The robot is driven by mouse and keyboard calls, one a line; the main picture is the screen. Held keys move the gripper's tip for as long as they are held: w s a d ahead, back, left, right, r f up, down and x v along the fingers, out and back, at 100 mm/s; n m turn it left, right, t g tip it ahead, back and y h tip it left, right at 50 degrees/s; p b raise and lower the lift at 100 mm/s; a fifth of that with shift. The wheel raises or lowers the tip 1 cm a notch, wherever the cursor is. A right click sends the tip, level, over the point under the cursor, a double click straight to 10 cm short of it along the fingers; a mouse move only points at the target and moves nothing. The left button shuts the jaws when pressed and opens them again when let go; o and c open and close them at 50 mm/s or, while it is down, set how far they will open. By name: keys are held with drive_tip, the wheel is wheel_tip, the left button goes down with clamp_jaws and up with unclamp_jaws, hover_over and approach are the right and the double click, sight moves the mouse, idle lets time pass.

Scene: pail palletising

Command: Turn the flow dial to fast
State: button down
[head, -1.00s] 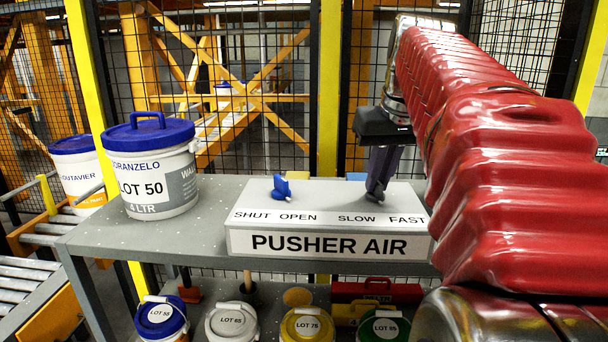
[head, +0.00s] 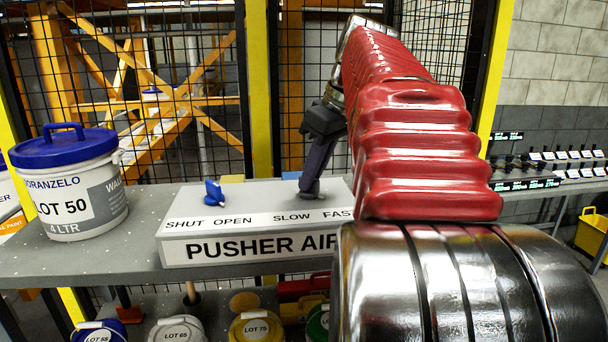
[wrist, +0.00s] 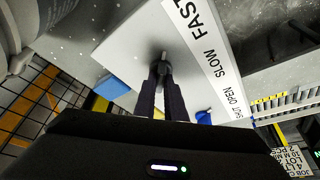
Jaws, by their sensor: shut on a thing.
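The pusher air box (head: 262,222) is a grey panel on the shelf, with SHUT, OPEN, SLOW and FAST along its front top edge. My gripper (head: 309,190) reaches down behind the SLOW and FAST labels, its dark fingers tilted. It is shut on the small dark flow dial, mostly hidden by the fingers in the head view. In the wrist view the dial (wrist: 163,66) shows between my fingertips (wrist: 163,72). I cannot tell which label it points at. A blue knob (head: 214,192) stands behind SHUT and OPEN, apart from my gripper.
A white LOT 50 pail (head: 80,205) with a blue lid stands on the shelf (head: 110,262) left of the box. Several lidded pails, including LOT 75 (head: 256,328), sit below. Mesh fencing stands behind. A yellow bin (head: 592,236) is far right.

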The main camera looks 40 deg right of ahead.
idle(0.3)
drive_tip(key=c, duration=1.8)
unclamp_jaws()
drive_tip(key=shift+r, duration=0.1)
drive_tip(key=shift+v, duration=6.75)
